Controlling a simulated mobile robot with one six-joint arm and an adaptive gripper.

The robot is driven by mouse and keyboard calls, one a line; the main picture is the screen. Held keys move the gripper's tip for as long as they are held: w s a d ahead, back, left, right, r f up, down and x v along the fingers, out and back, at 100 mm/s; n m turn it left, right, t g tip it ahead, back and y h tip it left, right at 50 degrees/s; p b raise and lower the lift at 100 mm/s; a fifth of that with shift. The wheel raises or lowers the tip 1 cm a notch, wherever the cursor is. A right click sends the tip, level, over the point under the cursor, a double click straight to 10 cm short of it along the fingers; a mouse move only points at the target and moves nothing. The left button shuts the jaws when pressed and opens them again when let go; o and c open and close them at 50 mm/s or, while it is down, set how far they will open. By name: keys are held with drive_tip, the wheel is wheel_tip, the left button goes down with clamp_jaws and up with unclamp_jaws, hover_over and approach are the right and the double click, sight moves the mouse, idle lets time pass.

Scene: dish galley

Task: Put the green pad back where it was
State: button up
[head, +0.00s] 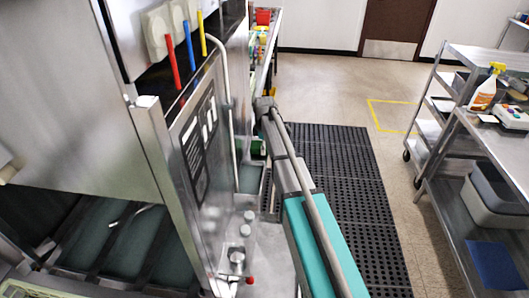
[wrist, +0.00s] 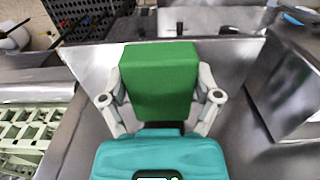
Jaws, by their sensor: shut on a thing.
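The green pad (wrist: 159,82) is a thick block, upright in the middle of the wrist view. My gripper (wrist: 160,92) is shut on it, one pale finger at each side. It is held above a steel sink or counter area, and I cannot tell its height. In the head view a small green patch (head: 258,147) shows beside my arm, probably the pad, mostly hidden. My gripper itself is not clear there. The pad's former place cannot be told from these views.
A steel dish machine (head: 70,100) fills the left of the head view. A black floor mat (head: 345,180) lies right of my arm. A steel cart (head: 450,135) with a spray bottle (head: 486,88) stands at right. A pale green rack (wrist: 30,130) lies left in the wrist view.

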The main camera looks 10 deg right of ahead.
drive_tip(key=shift+f, duration=0.4)
drive_tip(key=shift+f+b, duration=0.1)
drive_tip(key=shift+b, duration=0.2)
drive_tip(key=o, duration=0.8)
wheel_tip(320, 180, up, 12)
drive_tip(key=p, duration=1.2)
idle(0.5)
